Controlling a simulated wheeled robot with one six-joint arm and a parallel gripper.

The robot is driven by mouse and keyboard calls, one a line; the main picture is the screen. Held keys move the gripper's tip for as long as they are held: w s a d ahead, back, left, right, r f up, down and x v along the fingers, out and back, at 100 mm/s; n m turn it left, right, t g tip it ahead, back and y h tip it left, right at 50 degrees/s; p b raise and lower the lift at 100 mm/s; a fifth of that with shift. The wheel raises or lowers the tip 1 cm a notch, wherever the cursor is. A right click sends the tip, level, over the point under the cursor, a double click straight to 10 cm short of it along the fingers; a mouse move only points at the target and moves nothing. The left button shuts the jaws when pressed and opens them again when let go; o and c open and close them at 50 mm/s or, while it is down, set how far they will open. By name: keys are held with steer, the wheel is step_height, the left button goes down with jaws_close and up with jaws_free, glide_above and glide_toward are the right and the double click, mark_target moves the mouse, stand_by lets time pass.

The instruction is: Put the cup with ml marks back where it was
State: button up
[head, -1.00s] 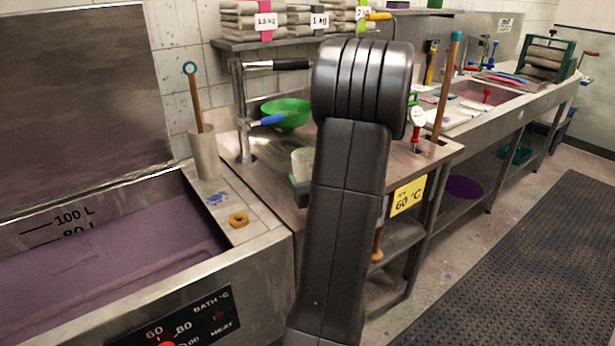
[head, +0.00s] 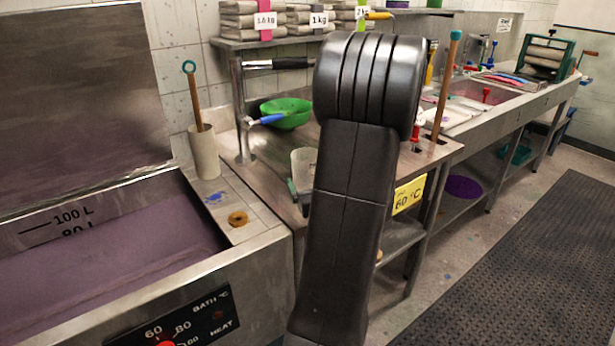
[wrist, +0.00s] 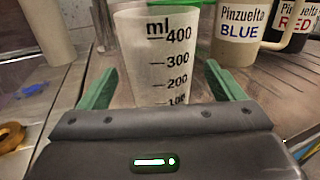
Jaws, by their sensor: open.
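The cup with ml marks (wrist: 140,55) is a translucent white beaker, upright in the middle of the wrist view, with black marks up to 400. My gripper (wrist: 158,88) is open, with one green finger on each side of the cup and a visible gap at each side. The cup's base is hidden behind the gripper body. In the head view the cup (head: 301,162) shows over the steel bench (head: 262,172), partly covered by my arm. Only a bit of a green finger of my gripper shows there, left of the arm.
Containers labelled Pinzuelta BLUE (wrist: 238,38) and Pinzuelta RED (wrist: 294,22) stand right of the cup. A green bowl (head: 288,113) sits behind it. A beige cylinder holding a wooden-handled tool (head: 204,152) and a brown ring (head: 238,218) are left, beside the purple bath (head: 110,265).

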steer(key=v, duration=0.8)
stand_by(1.2)
